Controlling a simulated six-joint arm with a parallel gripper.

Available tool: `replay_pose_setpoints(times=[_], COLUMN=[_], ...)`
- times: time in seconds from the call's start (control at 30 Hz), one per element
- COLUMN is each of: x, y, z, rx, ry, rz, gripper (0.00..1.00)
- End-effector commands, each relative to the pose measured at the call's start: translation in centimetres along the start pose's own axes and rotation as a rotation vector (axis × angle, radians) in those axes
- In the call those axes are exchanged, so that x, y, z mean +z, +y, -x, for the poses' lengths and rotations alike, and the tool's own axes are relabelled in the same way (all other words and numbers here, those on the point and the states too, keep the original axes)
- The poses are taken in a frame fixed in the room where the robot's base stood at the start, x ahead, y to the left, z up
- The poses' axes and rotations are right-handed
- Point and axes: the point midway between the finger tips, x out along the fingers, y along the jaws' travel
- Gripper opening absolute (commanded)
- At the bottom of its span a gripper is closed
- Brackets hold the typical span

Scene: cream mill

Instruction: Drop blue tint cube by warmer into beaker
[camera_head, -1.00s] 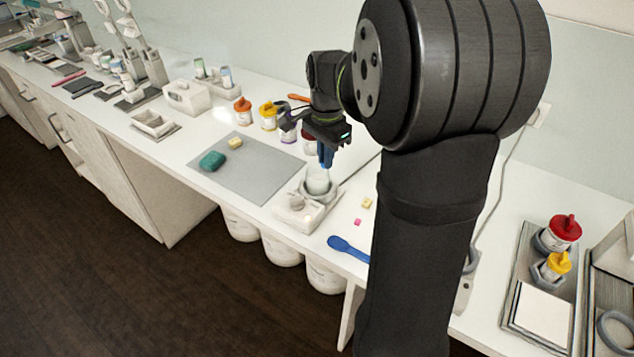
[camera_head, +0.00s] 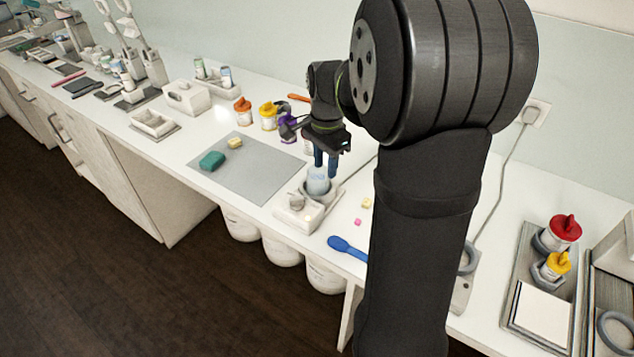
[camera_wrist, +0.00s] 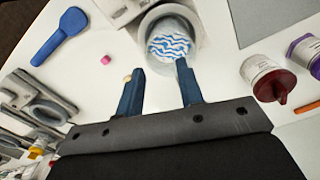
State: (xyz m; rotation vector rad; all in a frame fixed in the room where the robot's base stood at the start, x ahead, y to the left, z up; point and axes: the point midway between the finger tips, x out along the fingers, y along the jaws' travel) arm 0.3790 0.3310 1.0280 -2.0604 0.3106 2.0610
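The beaker (camera_head: 318,181) stands upright in the grey ring of the warmer (camera_head: 297,214). In the wrist view, the beaker (camera_wrist: 170,39) shows blue and white wavy bands inside. My gripper (camera_head: 326,169) is above the beaker with its blue fingers spread. In the wrist view, my gripper (camera_wrist: 156,72) is open and empty, with the beaker just beyond the fingertips. No blue cube can be made out on the table or between the fingers. A pink cube (camera_head: 358,222) and a yellow cube (camera_head: 367,202) lie on the table right of the warmer.
A blue spoon (camera_head: 347,248) lies near the front edge. A grey mat (camera_head: 250,170) with a green block (camera_head: 212,160) is left of the warmer. Orange, yellow and purple-lidded jars (camera_head: 268,117) stand behind. A tray (camera_head: 519,282) with jars is at the right.

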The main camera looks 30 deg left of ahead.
Motion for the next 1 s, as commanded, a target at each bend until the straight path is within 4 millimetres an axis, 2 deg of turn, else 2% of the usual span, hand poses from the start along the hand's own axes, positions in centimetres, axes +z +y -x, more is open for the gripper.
replay_pose_setpoints(times=[0.17, 0.7, 0.83, 1.0], x=[-0.1, 0.0, 0.0, 0.0], y=[-0.1, -0.1, 0.0, 0.0], z=[1.8, 14.2, 16.1, 17.2], rx=[-0.003, -0.004, -0.002, 0.0], ry=[0.002, 0.002, 0.001, 0.0], rz=[0.0, 0.0, 0.0, 0.0], gripper=[0.34, 0.34, 0.34, 0.34])
